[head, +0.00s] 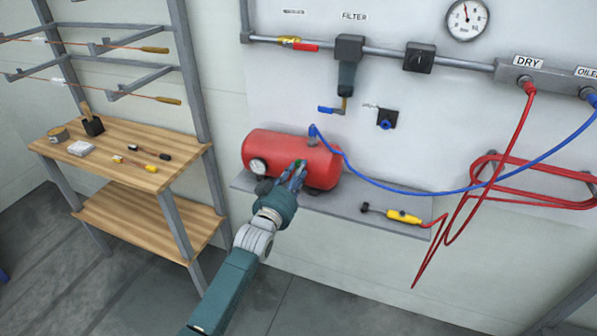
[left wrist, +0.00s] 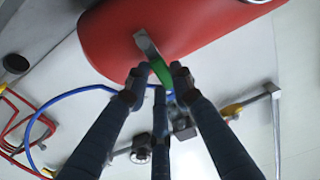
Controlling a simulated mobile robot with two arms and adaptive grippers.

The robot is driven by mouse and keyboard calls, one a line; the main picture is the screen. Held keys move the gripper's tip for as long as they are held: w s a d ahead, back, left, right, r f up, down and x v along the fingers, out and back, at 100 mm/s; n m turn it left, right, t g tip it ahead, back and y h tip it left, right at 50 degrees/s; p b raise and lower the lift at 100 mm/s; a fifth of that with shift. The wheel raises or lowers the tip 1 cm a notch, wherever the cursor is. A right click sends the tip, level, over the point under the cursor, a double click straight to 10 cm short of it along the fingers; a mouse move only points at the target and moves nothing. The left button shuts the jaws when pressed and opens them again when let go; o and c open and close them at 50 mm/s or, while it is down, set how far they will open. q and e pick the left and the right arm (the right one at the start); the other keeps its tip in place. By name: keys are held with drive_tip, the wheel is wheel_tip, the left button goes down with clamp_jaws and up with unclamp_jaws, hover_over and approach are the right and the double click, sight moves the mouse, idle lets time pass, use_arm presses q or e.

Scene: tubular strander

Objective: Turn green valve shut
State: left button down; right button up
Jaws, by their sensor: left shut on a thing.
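The green valve (left wrist: 161,73) is a small curved green handle on a grey stem at the side of the red tank (left wrist: 185,30). In the head view only a speck of the green valve (head: 298,163) shows at my fingertips, in front of the red tank (head: 268,148). My left gripper (head: 293,174) is at the tank's front. In the left wrist view the fingers of my left gripper (left wrist: 159,84) are closed around the green handle, hiding part of it. My right gripper is in neither view.
The tank stands on a grey shelf (head: 350,214) with a yellow tool (head: 403,216). A blue hose (head: 400,190) runs from the tank rightward, near coiled red hose (head: 540,175). A wooden bench (head: 120,138) stands left. Open floor lies below.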

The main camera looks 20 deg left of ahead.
use_arm(q)
drive_tip(key=shift+f, duration=0.1)
drive_tip(key=c, duration=1.5)
unclamp_jaws()
drive_tip(key=shift+o, duration=0.2)
drive_tip(key=shift+s, duration=0.1)
drive_tip(key=s, duration=1.2)
drive_tip(key=shift+a, duration=0.25)
